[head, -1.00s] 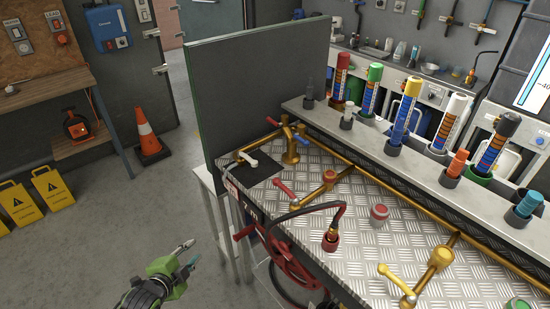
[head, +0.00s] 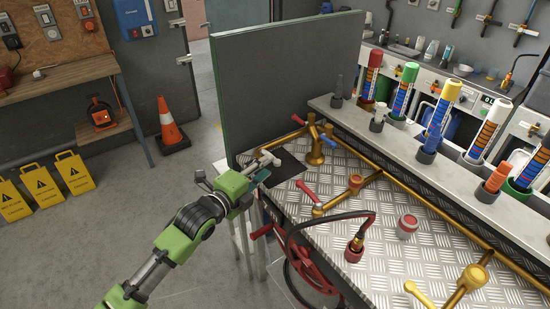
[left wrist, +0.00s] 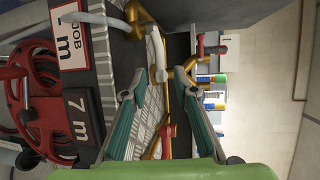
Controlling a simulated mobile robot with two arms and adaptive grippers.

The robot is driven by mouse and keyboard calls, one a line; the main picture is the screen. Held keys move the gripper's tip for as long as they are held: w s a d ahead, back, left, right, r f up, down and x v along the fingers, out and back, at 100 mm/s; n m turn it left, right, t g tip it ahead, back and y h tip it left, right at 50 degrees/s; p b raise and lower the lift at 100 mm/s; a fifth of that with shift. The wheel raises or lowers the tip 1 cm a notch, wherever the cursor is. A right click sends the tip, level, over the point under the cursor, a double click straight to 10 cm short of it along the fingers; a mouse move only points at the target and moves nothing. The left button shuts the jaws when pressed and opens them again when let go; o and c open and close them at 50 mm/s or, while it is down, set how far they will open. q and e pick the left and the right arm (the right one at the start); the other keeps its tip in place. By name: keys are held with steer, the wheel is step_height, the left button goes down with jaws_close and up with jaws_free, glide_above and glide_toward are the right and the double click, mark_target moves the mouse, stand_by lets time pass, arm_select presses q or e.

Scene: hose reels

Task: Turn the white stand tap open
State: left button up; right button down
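The white tap lever (head: 268,158) is at the left end of the brass pipework, beside the dark upright panel. It is partly hidden by my left gripper. In the left wrist view the white lever (left wrist: 155,52) lies ahead of the fingertips, between their lines and nearer the left finger. My left gripper (head: 262,175) is at the bench's left edge, close to the lever. In the left wrist view its teal fingers (left wrist: 164,84) are spread apart with nothing gripped between them. I cannot tell whether a finger touches the lever. My right gripper is not in view.
The dark panel (head: 285,85) stands behind the tap. A red hose reel (left wrist: 38,115) hangs below the bench edge. Open floor (head: 110,230) lies to the left.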

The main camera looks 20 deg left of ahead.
mark_target(275, 160)
arm_select(q)
steer(key=x, duration=0.5)
steer(key=shift+w+d+f, duration=0.1)
steer(key=shift+w+d, duration=0.05)
steer(key=shift+w, duration=0.25)
jaws_close()
